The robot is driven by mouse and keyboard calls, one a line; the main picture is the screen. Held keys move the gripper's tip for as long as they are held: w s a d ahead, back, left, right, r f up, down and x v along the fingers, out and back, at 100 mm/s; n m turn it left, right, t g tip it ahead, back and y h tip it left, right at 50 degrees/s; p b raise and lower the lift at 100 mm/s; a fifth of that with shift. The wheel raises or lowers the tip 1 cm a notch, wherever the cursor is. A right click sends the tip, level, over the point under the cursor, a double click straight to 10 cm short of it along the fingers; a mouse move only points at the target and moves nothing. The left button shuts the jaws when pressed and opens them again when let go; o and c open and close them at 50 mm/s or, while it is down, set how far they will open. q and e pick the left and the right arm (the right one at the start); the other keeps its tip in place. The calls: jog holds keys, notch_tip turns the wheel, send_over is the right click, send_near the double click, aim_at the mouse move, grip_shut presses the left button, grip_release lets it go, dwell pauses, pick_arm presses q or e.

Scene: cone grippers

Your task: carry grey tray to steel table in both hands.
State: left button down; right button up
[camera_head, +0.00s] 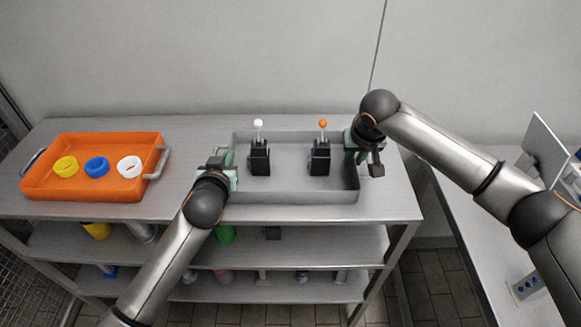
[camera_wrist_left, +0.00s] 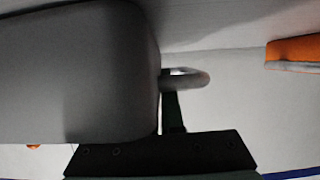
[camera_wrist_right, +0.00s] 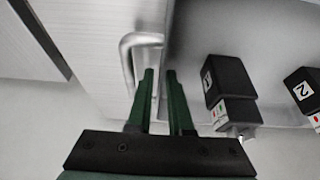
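The grey tray (camera_head: 300,194) lies level on the top of a metal shelf unit. Two black blocks (camera_head: 260,160) (camera_head: 320,160) with a white and an orange knob stand in it. My left gripper (camera_head: 226,160) is at the tray's left end; in the left wrist view one finger is beside the handle (camera_wrist_left: 190,79) and the tray wall hides the other. My right gripper (camera_wrist_right: 160,75) is at the right end, its fingers parted at the wall, one within the right handle (camera_wrist_right: 127,50). A steel-grey table (camera_head: 470,235) stands at the right.
An orange tray (camera_head: 88,194) with yellow, blue and white rings sits left on the same shelf top (camera_head: 200,140). A panel (camera_head: 545,150) and a small box with blue buttons (camera_head: 527,287) are on the right table. A floor gap separates shelf and table.

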grip_shut()
jog(key=shift+w+r, duration=0.1)
jog(key=shift+r, duration=0.05)
dwell(1.0)
